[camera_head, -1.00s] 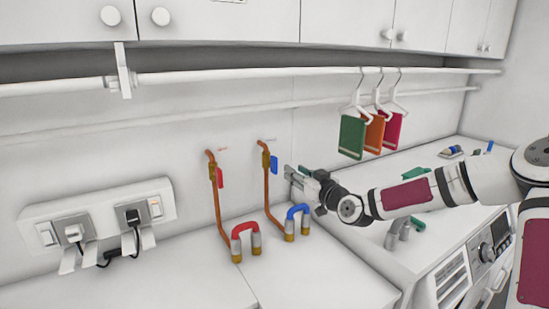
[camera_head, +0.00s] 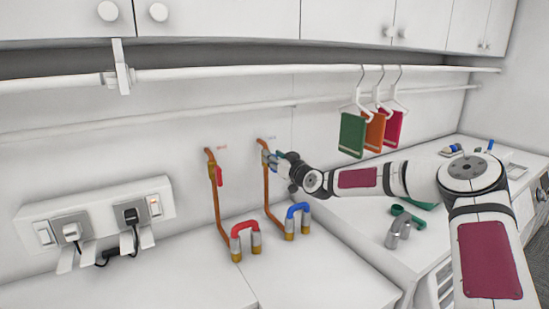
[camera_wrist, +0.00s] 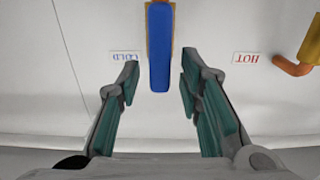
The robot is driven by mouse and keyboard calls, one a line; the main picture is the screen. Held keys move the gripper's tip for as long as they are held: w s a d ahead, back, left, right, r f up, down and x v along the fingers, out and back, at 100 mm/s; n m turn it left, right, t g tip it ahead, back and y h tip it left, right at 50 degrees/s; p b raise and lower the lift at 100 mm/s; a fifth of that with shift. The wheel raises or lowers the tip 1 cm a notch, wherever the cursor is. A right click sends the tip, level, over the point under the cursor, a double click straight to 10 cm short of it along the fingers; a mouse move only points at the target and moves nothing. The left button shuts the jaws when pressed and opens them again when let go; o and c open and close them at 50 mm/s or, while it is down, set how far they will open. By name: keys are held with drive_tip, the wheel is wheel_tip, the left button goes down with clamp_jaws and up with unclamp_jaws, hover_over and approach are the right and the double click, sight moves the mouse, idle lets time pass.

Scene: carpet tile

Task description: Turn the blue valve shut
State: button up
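The blue valve lever (camera_wrist: 160,50) sits on a brass body at the top of the wrist view, near an upside-down "COLD" label. My gripper (camera_wrist: 160,76) is open, with a finger on each side of the lever's free end; gaps show on both sides. In the head view, my gripper (camera_head: 271,157) is at the right-hand copper pipe (camera_head: 266,190) and hides most of the blue lever. The red valve lever (camera_head: 219,176) is on the left-hand pipe, beside a "HOT" label (camera_wrist: 250,58) in the wrist view.
Below the pipes stand a red hose bend (camera_head: 243,229) and a blue hose bend (camera_head: 297,209). A socket panel (camera_head: 95,222) is at left. Small towels (camera_head: 352,135) hang from the rail at right. A tap (camera_head: 398,232) stands below my arm. Wall cabinets are above.

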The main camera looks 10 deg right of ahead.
clamp_jaws()
drive_tip(key=shift+w, duration=0.1)
idle(0.3)
drive_tip(key=shift+w+d+f+m+b, duration=0.15)
drive_tip(key=shift+m+b, duration=0.1)
drive_tip(key=shift+m, duration=0.3)
drive_tip(key=shift+s+d+r+m+b, duration=0.15)
drive_tip(key=shift+m+b, duration=0.1)
drive_tip(key=shift+m, duration=0.3)
drive_tip(key=f+m+b, duration=0.1)
drive_tip(key=m, duration=0.4)
drive_tip(key=d+f+m+b, duration=0.1)
drive_tip(key=m, duration=0.4)
drive_tip(key=d+f+m+b, duration=0.1)
drive_tip(key=m, duration=0.4)
drive_tip(key=shift+w+m, duration=0.3)
drive_tip(key=shift+w, duration=0.1)
